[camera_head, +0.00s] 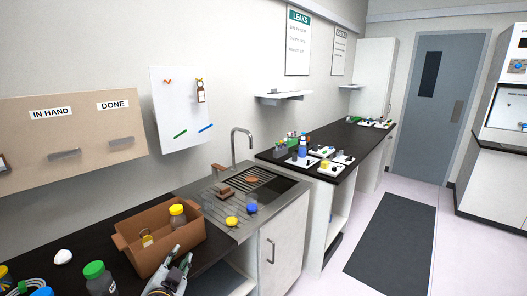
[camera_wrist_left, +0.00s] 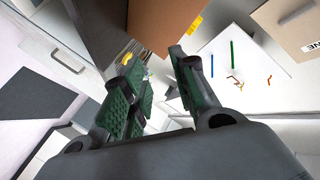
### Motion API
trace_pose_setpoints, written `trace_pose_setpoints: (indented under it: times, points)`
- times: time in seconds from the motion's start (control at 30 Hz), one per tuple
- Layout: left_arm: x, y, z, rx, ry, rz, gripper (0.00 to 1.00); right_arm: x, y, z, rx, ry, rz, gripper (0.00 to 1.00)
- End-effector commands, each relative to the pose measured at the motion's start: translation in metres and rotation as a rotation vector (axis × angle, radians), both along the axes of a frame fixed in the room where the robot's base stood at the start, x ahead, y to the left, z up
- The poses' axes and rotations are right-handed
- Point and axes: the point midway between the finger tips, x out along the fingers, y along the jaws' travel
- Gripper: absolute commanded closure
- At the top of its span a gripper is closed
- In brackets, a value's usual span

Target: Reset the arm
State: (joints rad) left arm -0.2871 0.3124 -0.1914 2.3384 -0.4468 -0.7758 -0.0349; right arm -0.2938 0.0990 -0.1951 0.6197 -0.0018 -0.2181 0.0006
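My left gripper (camera_head: 172,276) shows at the bottom of the camera_head view, just in front of the brown box (camera_head: 150,262). In the left wrist view its two green-padded fingers (camera_wrist_left: 160,72) stand apart with nothing between them, so it is open and empty. The box also shows beyond the fingertips in that view (camera_wrist_left: 163,22). I cannot tell whether the gripper touches the box. A yellow-lidded jar (camera_head: 178,217) stands in the box. My right gripper is in neither view.
A green-lidded bottle (camera_head: 97,277) and a white lump (camera_head: 62,257) are on the dark counter left of the box. A sink (camera_head: 262,187) with a tap lies beyond it. Trays and bottles stand on the far counter (camera_head: 372,142). The floor at right has a dark mat (camera_head: 392,240) and is clear.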

Motion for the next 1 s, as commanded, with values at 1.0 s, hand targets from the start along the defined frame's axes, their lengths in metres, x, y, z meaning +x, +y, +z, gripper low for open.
trace_pose_setpoints:
  times: [1.0]
  points:
    - [-0.196, -0.017, -0.170, -0.439, 0.918, 0.253, 0.72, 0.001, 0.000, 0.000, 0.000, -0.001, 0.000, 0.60]
